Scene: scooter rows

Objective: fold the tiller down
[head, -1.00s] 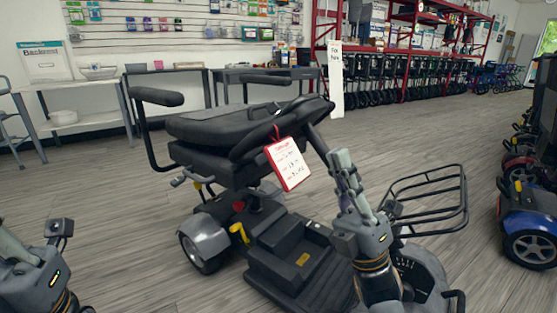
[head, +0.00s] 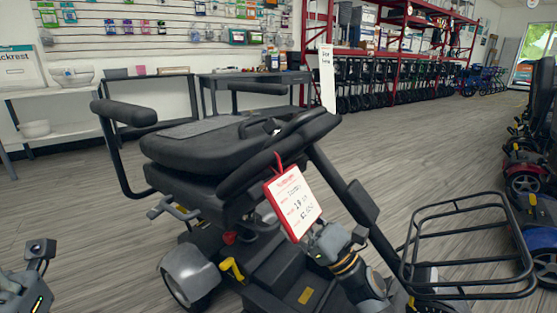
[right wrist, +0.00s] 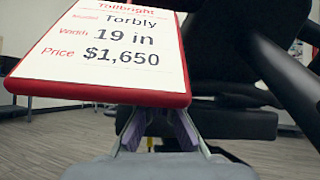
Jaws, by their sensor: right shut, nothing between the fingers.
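The scooter's black tiller (head: 342,184) stands raised, slanting up toward the seat (head: 205,150). Its handlebar end (head: 290,140) sits close over the seat front. A red-edged price tag (head: 293,204) hangs from it; in the right wrist view the tag (right wrist: 105,45) fills the upper left. My right gripper (right wrist: 158,130) is shut and empty, below the tag and apart from the dark bar at right. In the head view its wrist shows just below the tag, which hides the fingers. My left arm's end shows at the lower left corner; its fingers are out of frame.
A wire front basket (head: 468,245) sticks out right of the tiller. The armrest (head: 130,112) and yellow lever (head: 232,268) are on the seat side. Other scooters (head: 530,185) line the right edge. Open floor lies behind the basket.

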